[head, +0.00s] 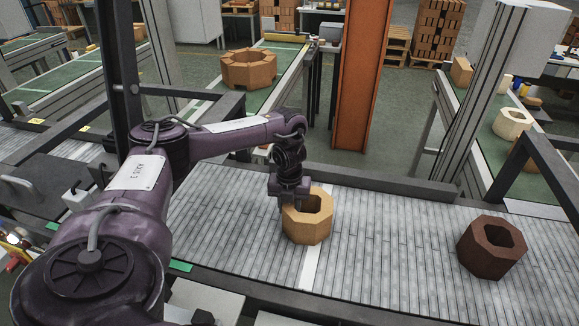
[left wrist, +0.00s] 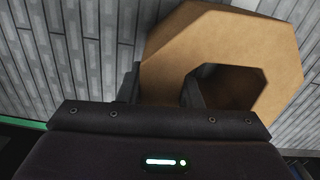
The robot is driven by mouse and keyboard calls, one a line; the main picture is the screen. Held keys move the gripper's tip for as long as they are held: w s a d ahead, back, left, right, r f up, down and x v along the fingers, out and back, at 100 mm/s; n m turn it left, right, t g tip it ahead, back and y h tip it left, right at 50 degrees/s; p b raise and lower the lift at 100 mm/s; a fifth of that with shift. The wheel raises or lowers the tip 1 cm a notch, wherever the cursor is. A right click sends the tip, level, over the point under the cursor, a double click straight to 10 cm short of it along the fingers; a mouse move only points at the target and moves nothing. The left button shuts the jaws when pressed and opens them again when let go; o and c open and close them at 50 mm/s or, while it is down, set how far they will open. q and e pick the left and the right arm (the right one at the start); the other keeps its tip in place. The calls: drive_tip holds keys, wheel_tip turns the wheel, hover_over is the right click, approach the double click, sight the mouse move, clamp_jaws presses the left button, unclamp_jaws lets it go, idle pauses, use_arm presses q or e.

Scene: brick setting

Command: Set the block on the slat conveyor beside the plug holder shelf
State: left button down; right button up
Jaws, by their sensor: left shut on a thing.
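A tan octagonal block (head: 308,222) with a hole through its middle is on or just above the slat conveyor (head: 370,250); I cannot tell if it touches the slats. My left gripper (head: 287,203) points down and is shut on the block's left wall. In the left wrist view the block (left wrist: 225,35) fills the upper right, with one finger inside its hole and the other outside. A dark brown octagonal block (head: 492,248) stands on the conveyor at the right. I cannot clearly identify the plug holder shelf. My right gripper is out of view.
Slats between the two blocks are clear. A rail runs along the conveyor's far edge. An orange post (head: 357,80) rises behind it. A larger orange ring (head: 249,69) lies on a green belt farther back. A pale ring (head: 512,123) is at the right.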

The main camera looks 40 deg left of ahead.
use_arm(q)
drive_tip(key=shift+w+r, duration=0.1)
drive_tip(key=shift+r, duration=0.1)
drive_tip(key=c, duration=1.5)
unclamp_jaws()
drive_tip(key=shift+f, duration=0.25)
drive_tip(key=o, duration=0.5)
drive_tip(key=shift+s+d+r, duration=0.1)
drive_tip(key=shift+s, duration=0.1)
drive_tip(key=shift+c, duration=0.2)
wheel_tip(320, 180, up, 12)
drive_tip(key=p, duration=1)
drive_tip(key=shift+p, duration=0.35)
